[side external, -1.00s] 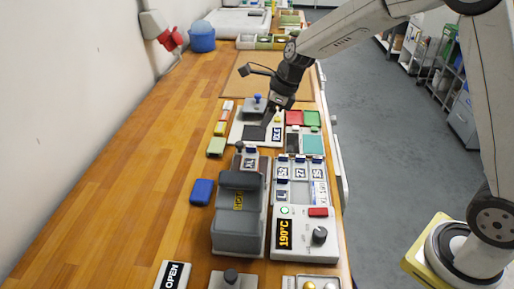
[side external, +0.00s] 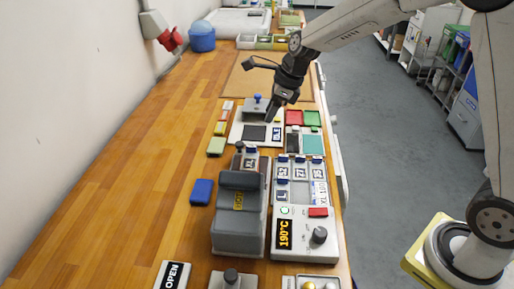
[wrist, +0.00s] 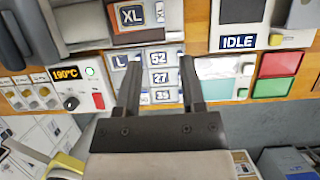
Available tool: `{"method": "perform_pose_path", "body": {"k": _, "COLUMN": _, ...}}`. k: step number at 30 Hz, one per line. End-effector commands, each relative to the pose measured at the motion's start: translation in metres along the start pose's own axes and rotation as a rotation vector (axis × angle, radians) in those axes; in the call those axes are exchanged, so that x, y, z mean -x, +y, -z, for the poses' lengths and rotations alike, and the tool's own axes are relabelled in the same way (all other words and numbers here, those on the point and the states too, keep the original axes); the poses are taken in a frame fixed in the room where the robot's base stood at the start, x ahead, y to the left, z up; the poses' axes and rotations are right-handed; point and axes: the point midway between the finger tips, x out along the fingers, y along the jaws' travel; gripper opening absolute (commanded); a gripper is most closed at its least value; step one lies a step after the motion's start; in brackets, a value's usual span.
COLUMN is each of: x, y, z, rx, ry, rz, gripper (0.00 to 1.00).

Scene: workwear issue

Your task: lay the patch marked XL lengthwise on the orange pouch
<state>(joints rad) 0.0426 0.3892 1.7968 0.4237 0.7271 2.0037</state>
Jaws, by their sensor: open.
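The XL patch (wrist: 131,14) is dark with white letters and a pale border. In the side external view the patch (side external: 250,162) shows small at the far end of the press. My gripper (wrist: 159,62) is open, with nothing between its fingers. In the side external view my gripper (side external: 270,117) is above the bench, beyond the press and apart from patch and pouch.
A patch tray (side external: 300,186) holds patches marked L, 52, 27 and others. Beside it stand the grey press (side external: 238,215) and a controller (side external: 305,235) reading 190°C. An IDLE display (wrist: 238,42) and red and green pads (wrist: 278,64) lie right. Bare bench (side external: 130,190) extends left.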

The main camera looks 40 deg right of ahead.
Motion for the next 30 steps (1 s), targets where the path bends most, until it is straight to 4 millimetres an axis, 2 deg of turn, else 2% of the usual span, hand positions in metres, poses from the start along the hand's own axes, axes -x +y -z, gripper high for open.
{"method": "perform_pose_path", "body": {"k": 8, "x": -0.001, "y": 0.015, "z": 0.022, "rx": 0.268, "ry": 0.043, "rz": 0.015, "gripper": 0.51}}
{"method": "perform_pose_path", "body": {"k": 30, "x": -0.001, "y": 0.089, "z": 0.124, "rx": 1.603, "ry": 0.233, "rz": -0.059, "gripper": 0.51}}
